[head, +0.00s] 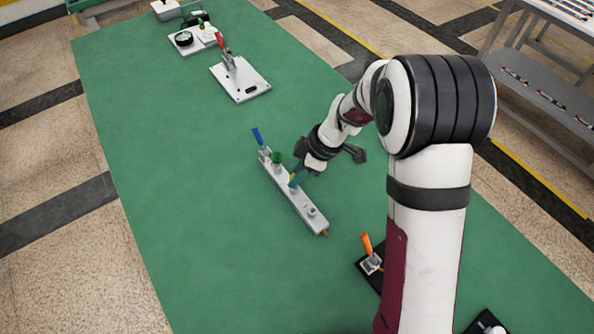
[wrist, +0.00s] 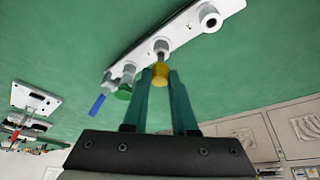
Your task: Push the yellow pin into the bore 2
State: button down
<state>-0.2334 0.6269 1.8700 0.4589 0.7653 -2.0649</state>
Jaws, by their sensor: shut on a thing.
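A pale metal bar (head: 286,197) with several raised round bores lies on the green table, and it also shows in the wrist view (wrist: 180,33). My gripper (head: 296,178) is over the middle of the bar. In the wrist view, its teal fingers (wrist: 160,76) are shut on the round head of the yellow pin (wrist: 160,70). The pin's grey shank points at the middle bore (wrist: 161,46) and meets its mouth; I cannot tell how deep it sits. An open bore (wrist: 209,18) is at one end. No bore number is readable.
An orange-handled device (head: 367,246) is at the near right. A plate with a red-handled clamp (head: 240,80) lies farther back. The table left of the bar is clear.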

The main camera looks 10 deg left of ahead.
jog(key=shift+f, duration=1.2)
jog(key=c, duration=0.6)
grip_release()
jog(key=shift+r, duration=0.1)
jog(key=v, duration=1.5)
jog(key=shift+d+r, duration=0.1)
jog(key=shift+r, duration=0.25)
jog(key=shift+s, duration=0.1)
jog(key=s+d+m+h, duration=0.1)
jog(key=s+d+m, duration=0.1)
jog(key=s+m, duration=0.6)
jog(key=s+d+r+m+h, duration=0.1)
jog(key=s+d+m, duration=0.2)
jog(key=s+m, duration=0.4)
jog(key=s+d+r+m, duration=0.1)
jog(key=s+d+m, duration=0.2)
jog(key=s+m, duration=0.5)
jog(key=shift+s+d+r+m+h, duration=0.15)
jog(key=shift+s+m+h, duration=0.2)
jog(key=shift+s, duration=0.75)
